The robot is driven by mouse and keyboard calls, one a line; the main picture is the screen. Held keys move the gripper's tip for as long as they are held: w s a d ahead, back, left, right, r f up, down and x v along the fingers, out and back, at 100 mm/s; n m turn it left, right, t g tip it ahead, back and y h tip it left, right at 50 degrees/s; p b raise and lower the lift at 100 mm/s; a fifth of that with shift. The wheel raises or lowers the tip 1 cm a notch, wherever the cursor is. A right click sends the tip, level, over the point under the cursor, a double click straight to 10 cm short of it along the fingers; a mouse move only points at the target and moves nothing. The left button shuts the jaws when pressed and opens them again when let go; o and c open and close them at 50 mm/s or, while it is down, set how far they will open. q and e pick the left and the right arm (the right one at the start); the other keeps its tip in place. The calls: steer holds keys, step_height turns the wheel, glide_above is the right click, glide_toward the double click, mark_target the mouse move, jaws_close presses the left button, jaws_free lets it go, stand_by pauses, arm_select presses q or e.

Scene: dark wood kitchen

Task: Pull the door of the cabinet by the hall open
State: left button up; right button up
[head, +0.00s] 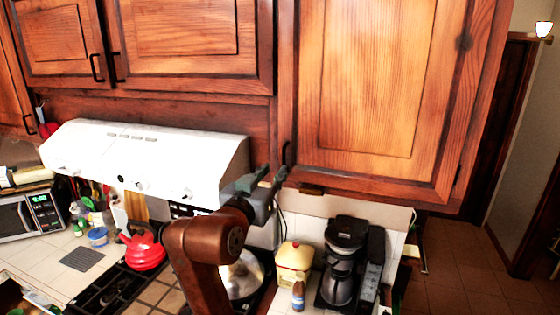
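The cabinet by the hall is the large wooden upper cabinet at the right, and its door (365,80) looks shut. Its dark handle (287,154) is upright at the door's lower left edge. My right gripper (273,174) is just below and left of this handle, with its fingertips pointing up at it. The two fingertips show apart, with nothing seen held between them. Whether a fingertip touches the handle I cannot tell. My brown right arm comes up from the bottom and hides part of the stove. My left gripper is out of view.
A white range hood (150,160) is close to the left of my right gripper. Below are a red kettle (143,250), a yellow-and-red canister (294,262), a small bottle (298,295) and a black coffee maker (343,260). The hall floor (450,265) is open at the right.

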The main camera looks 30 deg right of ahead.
mark_target(283, 162)
steer(key=p+x, duration=0.1)
steer(key=x, duration=0.5)
steer(key=shift+d+p, duration=0.3)
steer(key=shift+d, duration=0.1)
steer(key=shift+w+d, duration=0.3)
steer(key=shift+d, duration=0.05)
steer(key=shift+c, duration=0.5)
jaws_close()
